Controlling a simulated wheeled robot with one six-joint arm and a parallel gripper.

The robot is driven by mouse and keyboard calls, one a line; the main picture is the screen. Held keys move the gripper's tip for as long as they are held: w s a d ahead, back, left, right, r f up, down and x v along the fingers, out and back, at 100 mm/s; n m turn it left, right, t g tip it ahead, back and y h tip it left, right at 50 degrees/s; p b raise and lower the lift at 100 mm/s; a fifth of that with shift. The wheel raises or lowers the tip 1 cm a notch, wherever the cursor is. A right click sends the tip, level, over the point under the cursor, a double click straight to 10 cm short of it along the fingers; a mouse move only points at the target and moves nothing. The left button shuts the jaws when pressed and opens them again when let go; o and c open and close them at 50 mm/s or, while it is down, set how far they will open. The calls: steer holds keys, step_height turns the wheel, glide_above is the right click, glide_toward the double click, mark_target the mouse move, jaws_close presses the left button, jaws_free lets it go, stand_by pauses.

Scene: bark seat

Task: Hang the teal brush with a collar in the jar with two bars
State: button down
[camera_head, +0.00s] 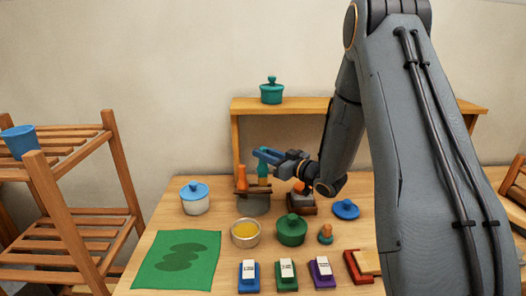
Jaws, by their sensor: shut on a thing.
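The teal brush (263,173) stands upright in my gripper (265,154), which is shut on its upper part. Its lower end is at or just behind the bars over the grey jar (254,207); I cannot tell whether its collar rests on them. The jar has brown bars (256,190) across its mouth. An orange brush (242,178) stands upright at the left side of the same jar. The teal brush's bristles and collar are not clearly visible.
Several coloured blocks line the front. A wooden shelf (300,104) stands behind. A green cloth (176,262) lies front left.

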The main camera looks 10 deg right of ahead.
mark_target(265, 169)
steer(key=shift+f+b, duration=1.65)
steer(key=shift+f, duration=1.7)
steer(key=c, duration=1.2)
jaws_free()
steer(key=shift+s, duration=0.1)
steer(key=shift+r+p, duration=2)
steer(key=shift+r, duration=1.55)
